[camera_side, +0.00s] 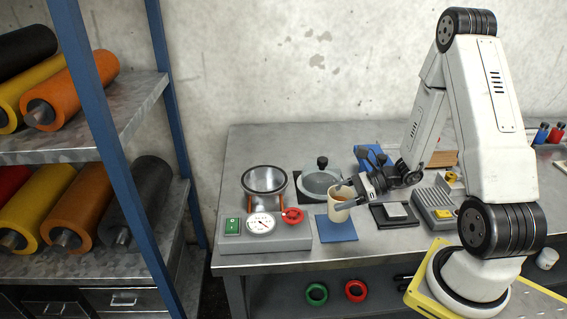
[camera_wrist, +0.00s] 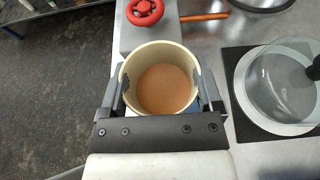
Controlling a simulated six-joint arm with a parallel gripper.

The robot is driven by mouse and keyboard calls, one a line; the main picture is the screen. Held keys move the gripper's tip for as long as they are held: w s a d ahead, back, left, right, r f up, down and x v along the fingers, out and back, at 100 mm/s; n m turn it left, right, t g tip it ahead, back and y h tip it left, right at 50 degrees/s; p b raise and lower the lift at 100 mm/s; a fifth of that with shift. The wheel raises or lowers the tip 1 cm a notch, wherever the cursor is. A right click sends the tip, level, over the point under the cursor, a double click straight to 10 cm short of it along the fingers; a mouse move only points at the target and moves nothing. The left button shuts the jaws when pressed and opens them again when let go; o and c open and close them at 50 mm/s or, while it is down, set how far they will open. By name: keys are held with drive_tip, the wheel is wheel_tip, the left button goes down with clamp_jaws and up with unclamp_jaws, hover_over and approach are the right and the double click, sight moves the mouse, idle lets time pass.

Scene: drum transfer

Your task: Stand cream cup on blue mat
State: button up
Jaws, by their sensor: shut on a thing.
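The cream cup (camera_side: 338,204) is held in my gripper (camera_side: 352,195), over or at the blue mat in the side view. In the wrist view the cup (camera_wrist: 160,80) is seen from above with a brown inside, and the fingers of my gripper (camera_wrist: 160,98) press on its left and right sides. The blue mat (camera_side: 337,231) lies flat near the table's front edge. The cup looks upright, but I cannot tell whether its base touches the mat. In the wrist view the cup and gripper hide nearly all of the mat.
A control box (camera_side: 264,230) with a gauge and red valve wheel stands left of the mat, with a metal bowl (camera_side: 265,180) behind it. A glass-lidded dish (camera_side: 320,181) is behind the cup. A dark tray (camera_side: 396,215) and grey device (camera_side: 436,207) stand to the right.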

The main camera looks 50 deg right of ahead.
drive_tip(key=shift+f, duration=0.1)
drive_tip(key=shift+f, duration=1.75)
drive_tip(key=shift+f, duration=0.15)
drive_tip(key=o, duration=1.2)
drive_tip(key=shift+c, duration=0.2)
drive_tip(key=shift+r, duration=0.2)
drive_tip(key=v, duration=0.7)
drive_tip(key=shift+s+d, duration=0.2)
